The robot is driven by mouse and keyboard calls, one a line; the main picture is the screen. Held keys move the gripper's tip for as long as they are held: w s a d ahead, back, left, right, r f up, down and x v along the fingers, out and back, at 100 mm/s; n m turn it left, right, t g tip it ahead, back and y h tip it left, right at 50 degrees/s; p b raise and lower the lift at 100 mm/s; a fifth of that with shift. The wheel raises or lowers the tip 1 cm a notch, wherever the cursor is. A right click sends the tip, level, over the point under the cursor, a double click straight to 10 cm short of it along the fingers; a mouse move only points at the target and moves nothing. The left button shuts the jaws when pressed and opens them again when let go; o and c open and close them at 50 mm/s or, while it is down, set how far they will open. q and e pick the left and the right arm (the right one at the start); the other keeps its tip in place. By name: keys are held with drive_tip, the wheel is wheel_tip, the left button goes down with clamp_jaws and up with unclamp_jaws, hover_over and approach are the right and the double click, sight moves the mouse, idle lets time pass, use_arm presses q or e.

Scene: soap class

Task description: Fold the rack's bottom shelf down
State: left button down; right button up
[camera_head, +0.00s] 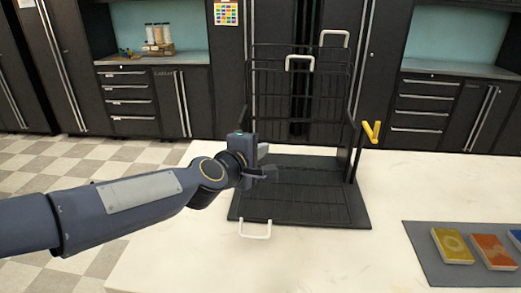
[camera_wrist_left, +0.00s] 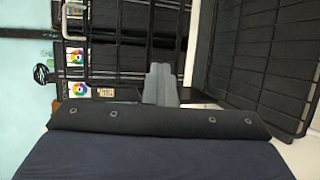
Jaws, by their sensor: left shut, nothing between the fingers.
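The black wire rack (camera_head: 249,95) stands upright on the white table. Its bottom shelf (camera_head: 310,207) lies flat and low at the foot of the rack, with a white handle (camera_head: 256,235) at its front edge. Two more white handles (camera_head: 299,62) show high on the rack, on panels that stand upright. My left gripper (camera_head: 272,174) is shut and empty, above the left part of the bottom shelf, and hides some of it. In the left wrist view its closed fingers (camera_wrist_left: 160,84) show with dark rack bars beyond. My right gripper is not in view.
A yellow lever (camera_head: 371,132) sticks out at the rack's right side. A grey mat (camera_head: 418,245) with several coloured boxes, among them a yellow box (camera_head: 452,246), lies at the right. The table left of the rack is clear. Dark cabinets stand behind.

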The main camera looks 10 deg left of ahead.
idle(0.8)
use_arm(q)
drive_tip(key=c, duration=1.6)
unclamp_jaws()
drive_tip(key=shift+o, duration=0.2)
drive_tip(key=p+v, duration=0.1)
drive_tip(key=v, duration=0.7)
drive_tip(key=shift+w, duration=0.1)
drive_tip(key=s+a+f+m+g, duration=0.3)
drive_tip(key=s+a+f+m, duration=0.1)
drive_tip(key=s, duration=0.4)
drive_tip(key=s+a+f+m+g+y, duration=0.1)
drive_tip(key=s+a+f+m+g, duration=0.1)
drive_tip(key=s+f, duration=0.5)
drive_tip(key=s+a+f+m+g+y, duration=0.1)
drive_tip(key=s+a+f+m+g, duration=0.2)
drive_tip(key=s, duration=0.7)
wheel_tip(320, 180, down, 2)
drive_tip(key=a+m, duration=0.2)
drive_tip(key=m, duration=0.1)
drive_tip(key=shift+s+a+f+m+g+p, duration=0.15)
drive_tip(key=shift+a+f+m+g+p, duration=0.15)
drive_tip(key=shift+a+m+p, duration=0.1)
